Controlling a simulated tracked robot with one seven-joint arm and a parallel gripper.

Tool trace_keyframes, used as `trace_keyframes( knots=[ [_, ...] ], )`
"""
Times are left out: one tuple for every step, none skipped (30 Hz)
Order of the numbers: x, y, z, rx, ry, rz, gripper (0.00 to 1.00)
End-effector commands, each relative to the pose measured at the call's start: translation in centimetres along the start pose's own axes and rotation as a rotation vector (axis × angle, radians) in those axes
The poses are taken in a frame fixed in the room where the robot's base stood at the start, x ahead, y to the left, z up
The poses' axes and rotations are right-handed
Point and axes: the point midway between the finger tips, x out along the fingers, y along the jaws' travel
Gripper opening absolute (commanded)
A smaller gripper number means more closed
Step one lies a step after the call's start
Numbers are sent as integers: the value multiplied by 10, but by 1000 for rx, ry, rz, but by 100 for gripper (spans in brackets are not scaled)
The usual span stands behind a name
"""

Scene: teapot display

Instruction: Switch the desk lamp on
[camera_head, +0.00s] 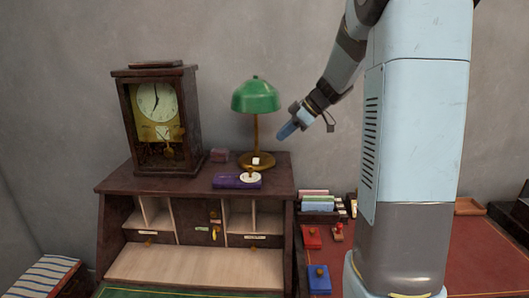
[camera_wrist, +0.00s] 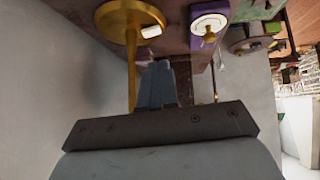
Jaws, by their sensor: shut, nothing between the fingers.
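The desk lamp (camera_head: 256,98) has a green shade, a brass stem and a round brass base, and stands on top of the dark wooden desk (camera_head: 120,183). A small white switch (camera_head: 256,161) sits at the base. In the wrist view the brass base (camera_wrist: 118,22) and the white switch (camera_wrist: 151,31) show at the top, and the stem runs down behind my gripper. My gripper (camera_head: 285,132) is to the right of the lamp, below shade height, with blue fingers pointing down and left. The fingers are shut and empty, apart from the switch. I cannot tell whether the lamp is lit.
A purple box (camera_head: 228,181) with a white round piece (camera_head: 250,178) lies in front of the lamp. A pendulum clock (camera_head: 160,118) stands at left and a small reddish block (camera_head: 220,155) between. A file holder (camera_head: 318,203) stands lower right.

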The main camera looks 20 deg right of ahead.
Motion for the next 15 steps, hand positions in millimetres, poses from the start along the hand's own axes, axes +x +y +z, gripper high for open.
trace_keyframes(
  knots=[
    [4, 10, 5, -24, 14, 1, 0],
    [4, 14, 7, -40, 22, 4, 0],
    [6, 19, 9, -58, 30, 6, 0],
    [7, 22, 10, -68, 36, 7, 0],
    [8, 24, 11, -78, 40, 10, 0],
    [8, 27, 12, -87, 44, 11, 0],
    [8, 28, 13, -93, 46, 12, 0],
    [9, 29, 13, -96, 47, 13, 0],
    [9, 29, 13, -99, 49, 14, 0],
    [9, 30, 13, -100, 49, 14, 0],
    [9, 30, 13, -100, 49, 14, 0],
    [9, 30, 13, -100, 49, 14, 0],
    [9, 29, 13, -100, 49, 14, 0],
    [9, 29, 13, -100, 49, 14, 0],
    [9, 29, 13, -100, 49, 14, 0]
  ],
)
